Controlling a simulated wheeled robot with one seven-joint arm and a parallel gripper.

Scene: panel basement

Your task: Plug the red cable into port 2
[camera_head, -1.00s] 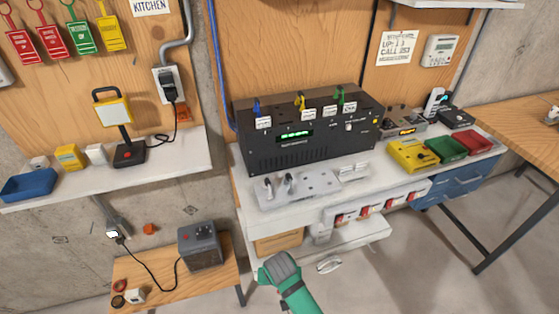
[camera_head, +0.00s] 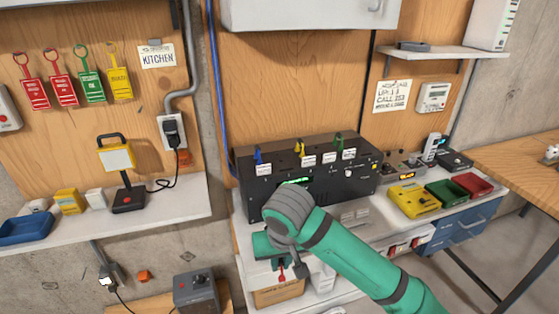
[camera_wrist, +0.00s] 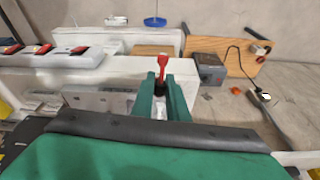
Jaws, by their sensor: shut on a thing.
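My gripper (camera_head: 280,262) is shut on the red cable's plug (camera_head: 283,274), above the front of the white bench. In the wrist view the red plug (camera_wrist: 162,62) stands out between the green fingers (camera_wrist: 160,92). The black panel box (camera_head: 365,185) sits on the bench behind my arm, which covers part of its front. Blue (camera_head: 257,157), yellow (camera_head: 300,149) and green (camera_head: 339,141) plugs stand along its top by white labels. One label (camera_head: 329,157) between yellow and green shows no plug above it. The port numbers are too small to read.
A lamp (camera_head: 122,175) stands on the left shelf. A white cabinet (camera_head: 300,15) hangs above the box. A grey box (camera_head: 195,291) sits low left.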

